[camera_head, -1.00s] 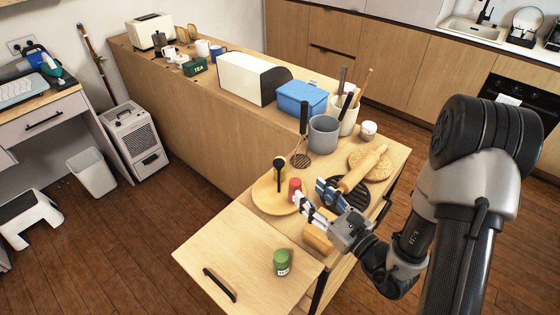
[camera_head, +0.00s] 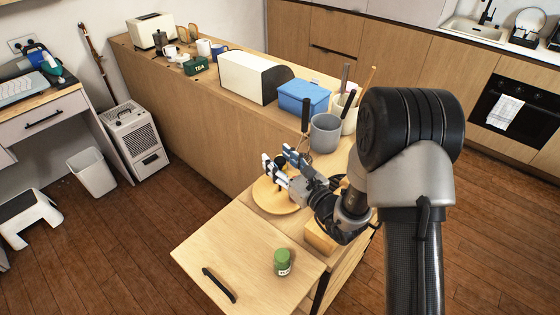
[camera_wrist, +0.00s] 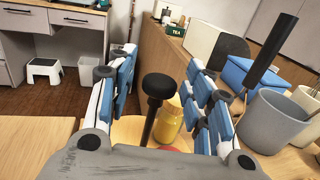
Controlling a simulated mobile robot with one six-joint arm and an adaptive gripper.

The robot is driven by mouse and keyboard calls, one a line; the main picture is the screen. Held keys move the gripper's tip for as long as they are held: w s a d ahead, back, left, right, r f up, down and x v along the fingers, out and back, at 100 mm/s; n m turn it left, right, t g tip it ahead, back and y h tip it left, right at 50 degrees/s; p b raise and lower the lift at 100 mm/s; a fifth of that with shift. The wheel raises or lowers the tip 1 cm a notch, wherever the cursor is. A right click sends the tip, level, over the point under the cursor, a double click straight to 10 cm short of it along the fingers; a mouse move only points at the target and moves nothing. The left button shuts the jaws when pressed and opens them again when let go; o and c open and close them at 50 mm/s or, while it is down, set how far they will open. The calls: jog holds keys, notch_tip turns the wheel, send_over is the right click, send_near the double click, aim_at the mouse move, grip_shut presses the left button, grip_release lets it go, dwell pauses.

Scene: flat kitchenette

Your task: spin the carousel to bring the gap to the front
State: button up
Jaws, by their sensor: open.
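The carousel (camera_head: 272,203) is a round, light wooden disc on the counter's near end. In the head view my gripper and arm cover much of its top. My gripper (camera_head: 276,160) is open above the carousel. In the wrist view a black post with a thick round knob (camera_wrist: 158,86) stands between the spread fingers of my gripper (camera_wrist: 160,95), apart from both. A yellow jar (camera_wrist: 170,122) stands just behind the post, and a red thing (camera_wrist: 168,149) shows low, partly hidden by my gripper's body. I cannot see where the carousel's gap is.
A green jar (camera_head: 282,262) stands on the lower wooden top (camera_head: 235,245) in front. A grey pot (camera_head: 325,133) with utensils, a blue box (camera_head: 302,98) and a bread bin (camera_head: 250,76) stand behind and right of the carousel. Open floor lies at the left.

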jog(key=shift+c, duration=0.3)
grip_shut()
dwell(0.5)
